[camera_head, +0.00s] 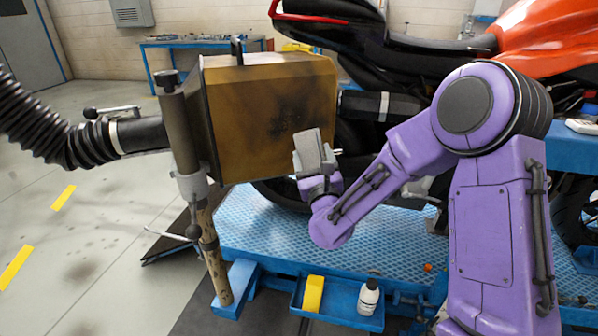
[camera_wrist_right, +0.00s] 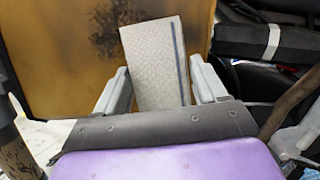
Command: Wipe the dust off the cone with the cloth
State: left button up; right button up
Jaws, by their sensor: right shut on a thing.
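The cone (camera_head: 268,105) is a large brown-yellow boxy hood on a stand, left of centre in the head view. A dark, sooty dust patch (camera_head: 290,120) marks its near face; the patch also shows in the wrist view (camera_wrist_right: 118,36). My right gripper (camera_head: 318,176) is shut on the cloth (camera_head: 313,150), a light grey folded pad with a dark blue stripe. In the wrist view the cloth (camera_wrist_right: 155,65) stands upright between the fingers. It overlaps the cone's lower right face, just beside the patch; I cannot tell whether it touches. My left gripper is not in view.
A ribbed black hose (camera_head: 40,122) joins the cone from the left. A post (camera_head: 185,150) stands before it. Behind is a red motorcycle (camera_head: 545,40) on a blue lift (camera_head: 270,225). A blue tray (camera_head: 335,305) below holds a yellow block (camera_head: 313,293) and white bottle (camera_head: 368,297).

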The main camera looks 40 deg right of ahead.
aim_at(284, 141)
jog(key=a+n+t+y, duration=0.3)
jog(key=a+y, duration=0.1)
jog(key=y, duration=0.1)
jog(key=shift+w+d+f, duration=0.1)
jog(key=shift+w+d, duration=0.1)
jog(key=shift+w, duration=0.65)
jog(key=shift+w+d+f, duration=0.15)
jog(key=shift+w+d, duration=0.05)
jog(key=shift+w, duration=0.7)
jog(key=shift+w+d+f, duration=0.1)
jog(key=shift+w+d, duration=0.1)
jog(key=shift+w, duration=0.65)
jog(key=shift+w+d+p, duration=0.25)
jog(key=shift+w+p, duration=0.05)
jog(key=shift+w, duration=0.55)
notch_tip(284, 141, up, 4)
jog(key=p, duration=0.3)
jog(key=shift+s+f, duration=0.1)
jog(key=shift+s, duration=0.05)
jog(key=r+p, duration=0.2)
jog(key=r, duration=0.1)
jog(key=shift+w+p, duration=0.2)
jog(key=shift+p, duration=0.15)
jog(key=shift+d+r+p, duration=0.1)
jog(key=shift+r+p, duration=1.45)
jog(key=shift+r, duration=0.6)
notch_tip(284, 141, down, 11)
jog(key=b, duration=1)
jog(key=shift+f, duration=0.15)
